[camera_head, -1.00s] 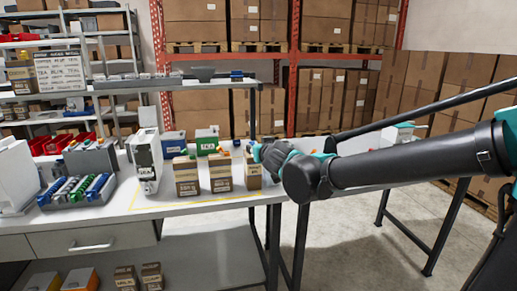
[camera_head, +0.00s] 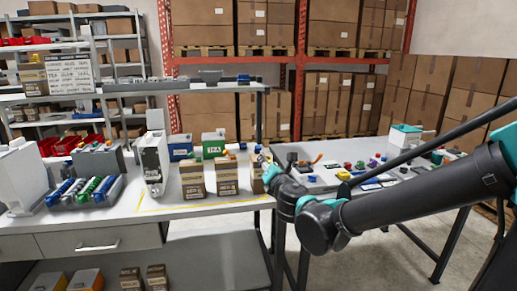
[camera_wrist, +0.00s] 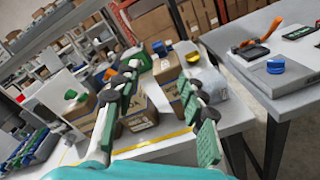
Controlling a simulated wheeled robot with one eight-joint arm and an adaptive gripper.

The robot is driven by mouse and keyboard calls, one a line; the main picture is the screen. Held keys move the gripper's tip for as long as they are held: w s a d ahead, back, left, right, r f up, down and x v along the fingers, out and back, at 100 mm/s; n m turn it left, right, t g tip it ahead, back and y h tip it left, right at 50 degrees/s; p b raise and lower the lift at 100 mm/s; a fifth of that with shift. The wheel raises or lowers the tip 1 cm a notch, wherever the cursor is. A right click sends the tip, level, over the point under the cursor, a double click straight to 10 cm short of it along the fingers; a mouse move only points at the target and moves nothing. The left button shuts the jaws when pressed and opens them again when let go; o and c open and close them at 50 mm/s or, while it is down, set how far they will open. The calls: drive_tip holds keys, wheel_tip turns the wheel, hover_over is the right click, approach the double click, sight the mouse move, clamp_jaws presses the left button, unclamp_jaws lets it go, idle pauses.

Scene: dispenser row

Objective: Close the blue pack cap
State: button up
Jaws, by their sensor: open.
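Several brown cartons stand in a row on the white bench. In the head view I see a left carton (camera_head: 192,181), a middle carton (camera_head: 227,176) and a right one largely hidden by my gripper (camera_head: 262,161). In the wrist view my gripper (camera_wrist: 162,57) is open, with its green-padded fingers spread over the cartons. A blue cap (camera_wrist: 158,47) shows between the fingertips, at the top of a carton (camera_wrist: 167,70). I cannot tell whether it is raised or seated, or whether a finger touches it. A green cap (camera_wrist: 71,95) and a yellow cap (camera_wrist: 192,57) show on either side.
A blue box (camera_head: 180,150) and a green box (camera_head: 213,145) stand behind the cartons. A white dispenser (camera_head: 152,165) stands left of them. A second table at the right bears small coloured parts, an orange-handled tool (camera_wrist: 258,37) and another blue piece (camera_wrist: 275,66).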

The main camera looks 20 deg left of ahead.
drive_tip(key=s+n, duration=0.1)
drive_tip(key=n, duration=0.7)
approach(259, 147)
drive_tip(key=x, duration=1)
drive_tip(key=shift+a, duration=0.1)
drive_tip(key=shift+c, duration=0.6)
clamp_jaws()
